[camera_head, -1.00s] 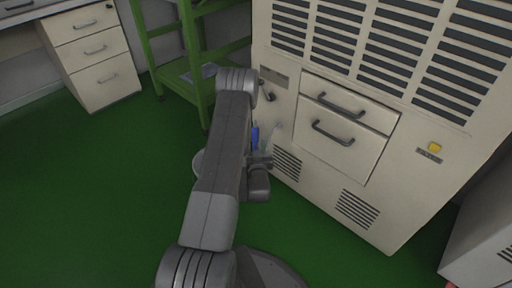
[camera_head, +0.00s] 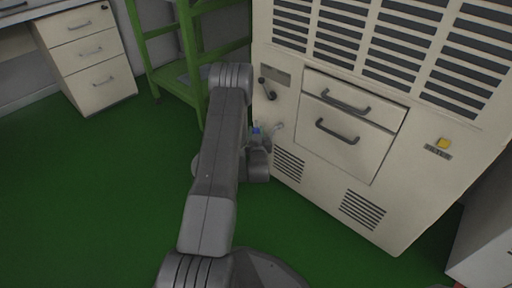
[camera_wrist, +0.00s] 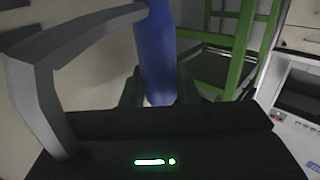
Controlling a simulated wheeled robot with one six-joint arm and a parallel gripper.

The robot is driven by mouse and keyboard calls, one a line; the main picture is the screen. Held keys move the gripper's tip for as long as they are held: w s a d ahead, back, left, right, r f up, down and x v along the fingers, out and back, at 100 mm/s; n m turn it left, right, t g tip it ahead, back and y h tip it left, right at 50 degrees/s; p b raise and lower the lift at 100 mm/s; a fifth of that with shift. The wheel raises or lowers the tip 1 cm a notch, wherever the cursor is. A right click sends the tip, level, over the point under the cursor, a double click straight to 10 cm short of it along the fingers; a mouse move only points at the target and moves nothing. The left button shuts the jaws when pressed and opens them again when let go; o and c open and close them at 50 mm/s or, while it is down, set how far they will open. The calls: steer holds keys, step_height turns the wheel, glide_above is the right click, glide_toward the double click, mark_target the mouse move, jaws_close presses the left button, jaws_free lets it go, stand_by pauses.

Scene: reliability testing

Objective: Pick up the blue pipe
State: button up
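The blue pipe (camera_wrist: 155,50) stands out from the upper middle of the wrist view and runs down between my gripper's two dark fingers (camera_wrist: 158,92). The fingers lie close on both sides of its lower end. I cannot tell whether they press on it. In the head view only a small blue piece of it (camera_head: 256,131) shows, beside the cabinet's lower left. My gripper (camera_head: 258,150) is there too, partly hidden by my arm.
A beige cabinet (camera_head: 390,200) with handles and vents stands close on the right. A grey bent handle (camera_wrist: 35,75) is near my gripper on the left in the wrist view. A green metal frame (camera_head: 150,50) stands behind. The green floor (camera_head: 90,190) at left is clear.

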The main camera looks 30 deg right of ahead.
jaws_close()
steer(key=shift+r, duration=0.15)
